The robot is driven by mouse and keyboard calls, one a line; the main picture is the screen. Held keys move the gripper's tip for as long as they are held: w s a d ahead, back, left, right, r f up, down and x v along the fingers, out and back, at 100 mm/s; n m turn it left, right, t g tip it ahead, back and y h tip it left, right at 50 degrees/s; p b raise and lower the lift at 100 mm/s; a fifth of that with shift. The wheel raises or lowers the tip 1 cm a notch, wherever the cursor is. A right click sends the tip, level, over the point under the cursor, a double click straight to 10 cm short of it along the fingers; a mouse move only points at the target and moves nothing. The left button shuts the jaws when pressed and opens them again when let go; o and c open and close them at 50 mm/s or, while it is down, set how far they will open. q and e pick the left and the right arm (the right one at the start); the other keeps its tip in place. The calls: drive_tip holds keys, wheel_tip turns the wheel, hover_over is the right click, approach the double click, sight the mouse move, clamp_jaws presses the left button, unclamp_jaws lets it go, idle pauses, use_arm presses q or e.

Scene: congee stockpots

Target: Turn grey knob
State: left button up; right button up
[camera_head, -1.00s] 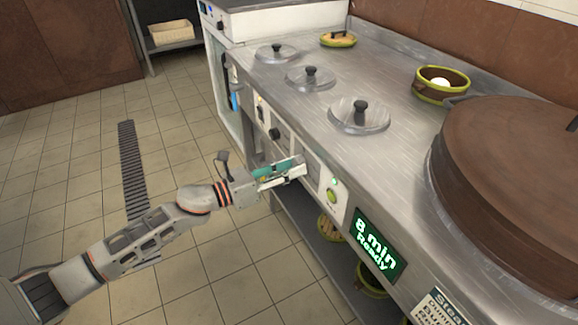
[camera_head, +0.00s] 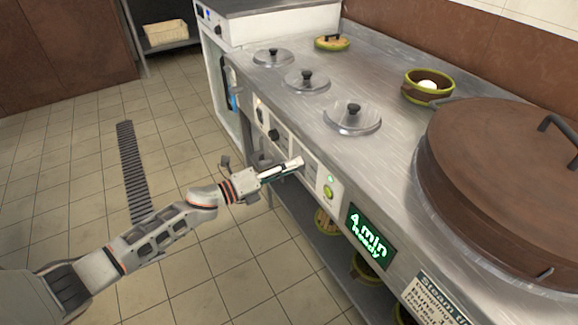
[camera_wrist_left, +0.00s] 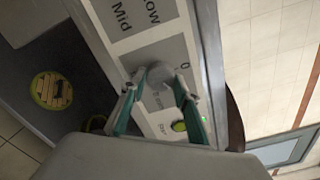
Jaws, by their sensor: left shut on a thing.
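In the left wrist view, the grey knob (camera_wrist_left: 160,74) is round and sits on the panel below the "Low" and "Mid" labels, beside a "0" mark. My left gripper (camera_wrist_left: 156,84) is shut on it, with one teal finger on each side. In the head view, my left gripper (camera_head: 297,163) is at the counter's front panel, and it hides the knob there. A green display (camera_head: 369,237) on the front reads "4 min Ready". My right gripper is not in view.
Lidded pots (camera_head: 353,117) and a large brown lid (camera_head: 510,185) are on the counter.

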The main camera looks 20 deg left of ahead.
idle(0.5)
use_arm(q)
drive_tip(key=o, duration=1.1)
drive_tip(key=shift+s, duration=0.1)
drive_tip(key=v, duration=1.2)
